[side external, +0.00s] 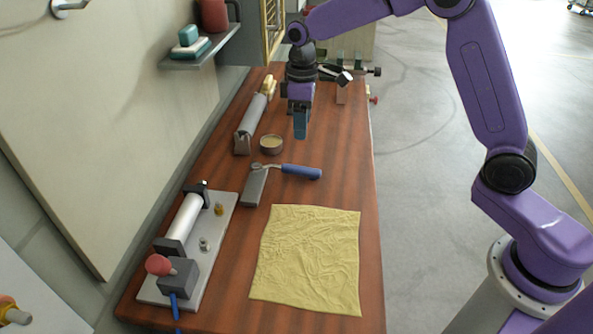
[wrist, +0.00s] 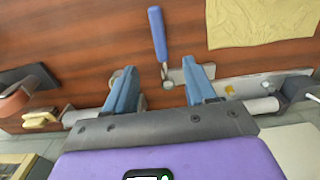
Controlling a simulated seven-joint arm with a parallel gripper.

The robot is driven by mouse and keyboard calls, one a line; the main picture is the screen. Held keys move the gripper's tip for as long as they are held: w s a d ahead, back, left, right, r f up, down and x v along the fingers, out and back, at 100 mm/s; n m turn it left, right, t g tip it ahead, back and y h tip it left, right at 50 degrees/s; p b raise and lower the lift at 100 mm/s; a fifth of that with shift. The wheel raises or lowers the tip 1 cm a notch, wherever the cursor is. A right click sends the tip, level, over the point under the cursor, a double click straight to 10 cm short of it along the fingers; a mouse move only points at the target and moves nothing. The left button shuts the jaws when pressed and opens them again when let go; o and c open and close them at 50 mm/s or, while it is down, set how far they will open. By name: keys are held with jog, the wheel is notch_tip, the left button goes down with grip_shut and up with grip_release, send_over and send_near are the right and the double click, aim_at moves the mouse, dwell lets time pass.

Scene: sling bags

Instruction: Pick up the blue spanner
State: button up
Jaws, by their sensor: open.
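The blue spanner (side external: 301,172) lies on the wooden table, its blue handle pointing right and its metal head resting at a grey block (side external: 255,187). In the wrist view its blue handle (wrist: 157,33) points up the picture, beyond the fingertips, and its head end lies between the fingers. My gripper (side external: 300,136) is open and empty, above the table and farther back than the spanner. In the wrist view my gripper (wrist: 159,67) shows two blue fingers spread apart, touching nothing that I can see. The right finger hides part of the grey block.
A small bowl (side external: 271,144) and a grey cylinder fixture (side external: 255,118) stand behind the spanner. A crumpled yellow cloth (side external: 306,258) lies in front. A grey plate (side external: 220,230) with a roller and red knob is at front left.

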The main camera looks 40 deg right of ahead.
send_over(298, 167)
jog(key=f, duration=0.9)
jog(key=shift+s+d, duration=0.25)
jog(key=shift+s, duration=0.1)
jog(key=shift+w+a+f, duration=0.1)
jog(key=shift+w+f, duration=0.1)
jog(key=shift+f, duration=1.1)
jog(key=shift+w+a+f, duration=0.1)
jog(key=shift+w+f, duration=0.05)
jog(key=shift+f, duration=1.15)
grip_shut()
